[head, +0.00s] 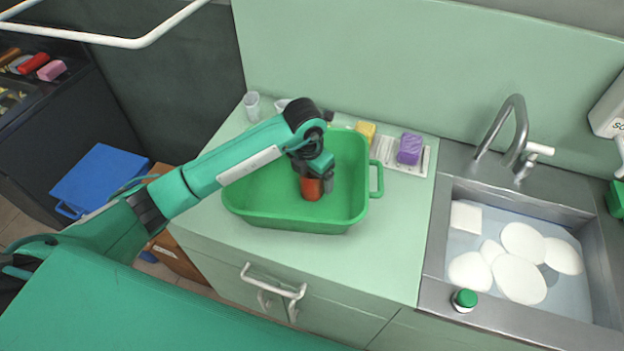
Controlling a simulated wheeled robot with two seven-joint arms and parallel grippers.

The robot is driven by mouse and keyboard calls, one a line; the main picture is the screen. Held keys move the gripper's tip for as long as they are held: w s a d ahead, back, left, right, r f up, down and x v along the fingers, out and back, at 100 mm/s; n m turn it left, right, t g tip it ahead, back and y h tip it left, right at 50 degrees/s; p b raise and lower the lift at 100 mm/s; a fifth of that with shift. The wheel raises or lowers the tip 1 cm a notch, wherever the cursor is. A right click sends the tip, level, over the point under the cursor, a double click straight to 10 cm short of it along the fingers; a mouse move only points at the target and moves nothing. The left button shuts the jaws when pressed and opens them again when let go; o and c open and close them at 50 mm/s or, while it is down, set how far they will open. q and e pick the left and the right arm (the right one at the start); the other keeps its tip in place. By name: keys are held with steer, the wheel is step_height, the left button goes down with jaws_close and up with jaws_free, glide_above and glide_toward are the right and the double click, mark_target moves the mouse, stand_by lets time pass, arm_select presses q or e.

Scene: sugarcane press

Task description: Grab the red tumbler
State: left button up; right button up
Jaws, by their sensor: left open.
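The red tumbler (311,189) stands inside the green tub (240,208) on the counter. My left gripper (315,176) reaches down into the tub from above, right at the tumbler's upper part. The gripper is open, and its jaws and wrist hide the tumbler's top. I cannot tell whether the fingers touch it. My right gripper is not in view.
The sink (590,260) holds several white dishes. A green-capped bottle (464,300) stands at its front edge. The counter's front right is clear.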

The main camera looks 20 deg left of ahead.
arm_select(q)
steer(key=shift+f, duration=0.3)
steer(key=c, duration=1)
steer(key=shift+c, duration=0.2)
